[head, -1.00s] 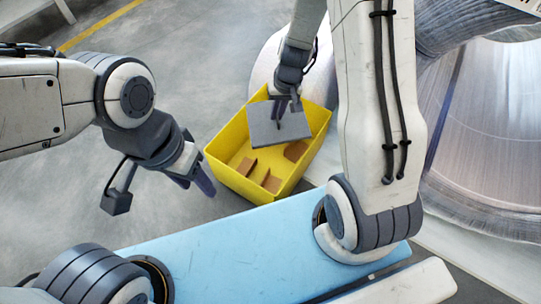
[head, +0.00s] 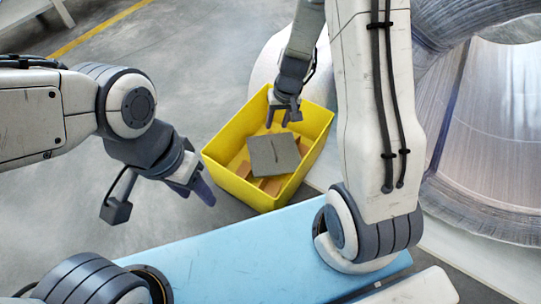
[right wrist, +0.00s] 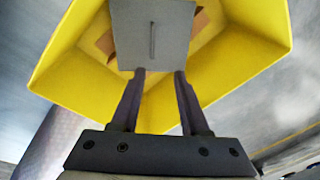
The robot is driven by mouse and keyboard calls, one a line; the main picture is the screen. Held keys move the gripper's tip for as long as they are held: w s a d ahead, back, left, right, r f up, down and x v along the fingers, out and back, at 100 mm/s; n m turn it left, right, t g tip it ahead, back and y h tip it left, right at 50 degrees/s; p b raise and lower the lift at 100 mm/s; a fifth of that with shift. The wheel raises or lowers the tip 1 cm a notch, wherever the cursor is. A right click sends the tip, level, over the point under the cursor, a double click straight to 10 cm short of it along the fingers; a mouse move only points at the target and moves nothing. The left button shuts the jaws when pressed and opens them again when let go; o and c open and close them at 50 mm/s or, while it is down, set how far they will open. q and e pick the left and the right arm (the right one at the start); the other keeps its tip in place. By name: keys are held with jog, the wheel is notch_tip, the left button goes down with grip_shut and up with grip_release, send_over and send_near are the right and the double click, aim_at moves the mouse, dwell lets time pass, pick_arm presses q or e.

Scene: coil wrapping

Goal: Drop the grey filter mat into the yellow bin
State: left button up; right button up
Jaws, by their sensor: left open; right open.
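The grey filter mat (head: 273,155) is inside the yellow bin (head: 222,170), over several brown pieces. Whether it rests on them or is still falling I cannot tell. My right gripper (head: 283,122) is open at the far part of the bin, apart from the mat. In the right wrist view, the mat (right wrist: 152,40) shows beyond the spread fingertips (right wrist: 160,76), with the yellow bin (right wrist: 235,75) around it. My left gripper (head: 200,195) is open and empty, left of the bin and outside it.
Brown pieces (head: 270,186) lie in the bin under the mat. A blue surface (head: 230,255) is at the front. A large wrapped coil (head: 490,130) stands at the right. Grey floor (head: 190,70) is clear behind and left of the bin.

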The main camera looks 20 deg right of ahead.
notch_tip(320, 180, up, 10)
jog(key=s+d+p, duration=0.1)
jog(key=p, duration=0.6)
jog(key=shift+d+r, duration=0.15)
jog(key=shift+r, duration=0.05)
jog(key=shift+s, duration=0.1)
jog(key=s+a+r+n+p, duration=0.4)
jog(key=s+a+r+p, duration=0.25)
jog(key=a+r, duration=0.55)
jog(key=s+a+r+n+g+p, duration=0.1)
jog(key=s+a+r+n+p, duration=0.15)
jog(key=s+r, duration=0.5)
jog(key=s+a+r+n+p, duration=0.1)
jog(key=s+r+n+p, duration=0.2)
jog(key=s+r, duration=0.5)
notch_tip(320, 180, up, 36)
jog(key=p, duration=3.7)
jog(key=shift+d+f, duration=0.15)
